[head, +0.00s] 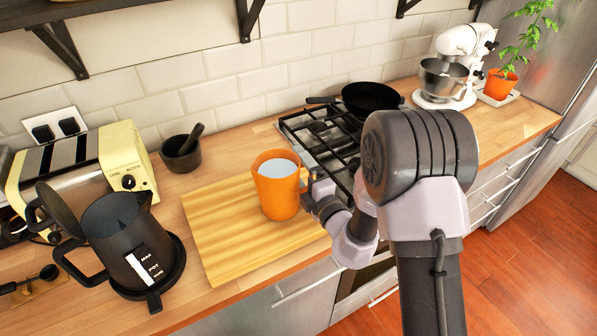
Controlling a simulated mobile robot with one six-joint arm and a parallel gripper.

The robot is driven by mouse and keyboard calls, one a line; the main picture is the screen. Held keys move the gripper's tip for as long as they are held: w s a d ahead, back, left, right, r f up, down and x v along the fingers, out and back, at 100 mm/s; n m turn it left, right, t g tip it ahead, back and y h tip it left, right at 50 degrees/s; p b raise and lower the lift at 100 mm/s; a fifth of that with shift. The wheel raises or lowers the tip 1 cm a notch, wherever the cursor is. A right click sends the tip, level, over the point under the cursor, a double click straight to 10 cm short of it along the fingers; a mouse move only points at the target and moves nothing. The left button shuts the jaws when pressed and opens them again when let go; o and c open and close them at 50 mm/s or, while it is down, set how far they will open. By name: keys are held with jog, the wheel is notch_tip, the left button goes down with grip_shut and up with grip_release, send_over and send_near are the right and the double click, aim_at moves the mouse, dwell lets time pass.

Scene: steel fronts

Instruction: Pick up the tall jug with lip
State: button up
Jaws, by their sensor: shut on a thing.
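The tall jug with lip (277,190) is an orange, open-topped vessel with a pale grey-blue inside. It is upright at the right part of the wooden cutting board (215,235). My gripper (307,192) reaches it from the right and is shut on the jug's right side. The fingertips are small and partly hidden against the jug, and my arm covers the area to the right. I cannot tell whether the jug's base touches the board.
A black kettle (128,240) with its lid raised stands left of the board. Behind are a cream toaster (125,165) and a dark mortar with pestle (181,155). A gas hob (325,135) with a black pan (370,97) lies right. The board's left half is clear.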

aim_at(296, 182)
jog(key=r+p, duration=0.1)
jog(key=s+r+p, duration=0.1)
jog(key=r, duration=0.1)
jog(key=s, duration=0.6)
jog(key=s+r, duration=0.1)
jog(key=s, duration=0.2)
jog(key=shift+s+d, duration=0.1)
jog(key=shift+d, duration=0.25)
jog(key=shift+s+r+p, duration=0.25)
jog(key=shift+s+p, duration=0.2)
jog(key=shift+p, duration=0.4)
jog(key=s+p, duration=0.1)
jog(key=p, duration=0.2)
jog(key=shift+r, duration=0.15)
jog(key=s+p, duration=0.1)
jog(key=p, duration=0.2)
jog(key=shift+s+d, duration=0.15)
jog(key=shift+s+p, duration=0.9)
jog(key=shift+s, duration=0.2)
jog(key=shift+s+d+f, duration=0.1)
jog(key=shift+f, duration=0.15)
